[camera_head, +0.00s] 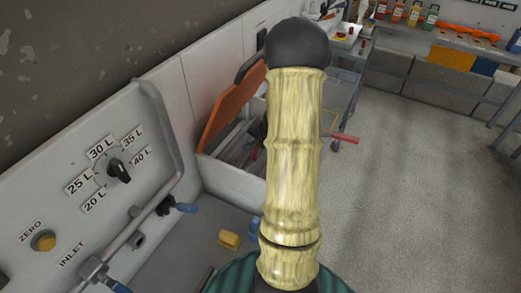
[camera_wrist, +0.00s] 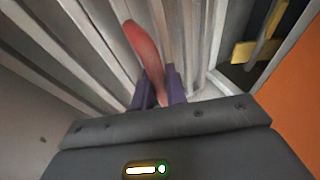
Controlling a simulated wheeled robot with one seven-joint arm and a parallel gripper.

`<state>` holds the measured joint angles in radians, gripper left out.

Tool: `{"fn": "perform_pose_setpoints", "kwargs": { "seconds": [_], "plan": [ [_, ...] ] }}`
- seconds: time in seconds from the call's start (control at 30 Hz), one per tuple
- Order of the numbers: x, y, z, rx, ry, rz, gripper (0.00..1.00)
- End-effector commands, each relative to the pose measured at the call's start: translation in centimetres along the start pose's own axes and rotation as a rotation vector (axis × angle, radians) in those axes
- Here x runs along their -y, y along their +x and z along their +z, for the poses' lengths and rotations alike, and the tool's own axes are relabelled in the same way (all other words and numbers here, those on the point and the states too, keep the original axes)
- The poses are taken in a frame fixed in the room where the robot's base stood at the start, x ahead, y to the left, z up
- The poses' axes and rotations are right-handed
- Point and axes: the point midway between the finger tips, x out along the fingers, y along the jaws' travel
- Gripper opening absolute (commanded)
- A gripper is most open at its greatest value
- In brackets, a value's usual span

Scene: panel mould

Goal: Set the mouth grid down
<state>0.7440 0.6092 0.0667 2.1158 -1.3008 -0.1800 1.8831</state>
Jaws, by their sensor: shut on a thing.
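In the wrist view my gripper (camera_wrist: 160,85) has its purple fingers shut on a red, rounded handle (camera_wrist: 145,52), which I take to be part of the mouth grid. Pale parallel bars (camera_wrist: 90,35) run behind the handle; where the handle joins them is hidden. I cannot tell from this view whether the bars rest on anything. In the head view my arm hides the gripper and most of what it holds.
A white open bin (camera_head: 232,178) with a raised orange lid (camera_head: 232,105) stands left of my arm. A wall panel with a dial (camera_head: 118,170) is at left. A yellow block (camera_head: 229,240) lies below. A workbench (camera_head: 440,45) stands far right; the floor (camera_head: 410,190) before it is clear.

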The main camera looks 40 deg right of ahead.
Motion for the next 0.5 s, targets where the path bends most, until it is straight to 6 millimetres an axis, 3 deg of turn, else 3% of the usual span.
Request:
{"fn": "perform_pose_setpoints", "kwargs": {
  "seconds": [0.03,0.13,0.5],
  "plan": [
    [-0.48,1.03,0.21,-0.002,0.001,-0.002,0.0],
    [-0.87,1.68,0.34,-0.003,0.003,-0.001,0.0],
    [-1.16,1.67,0.08,-0.005,0.008,0.001,0.0]
  ]
}}
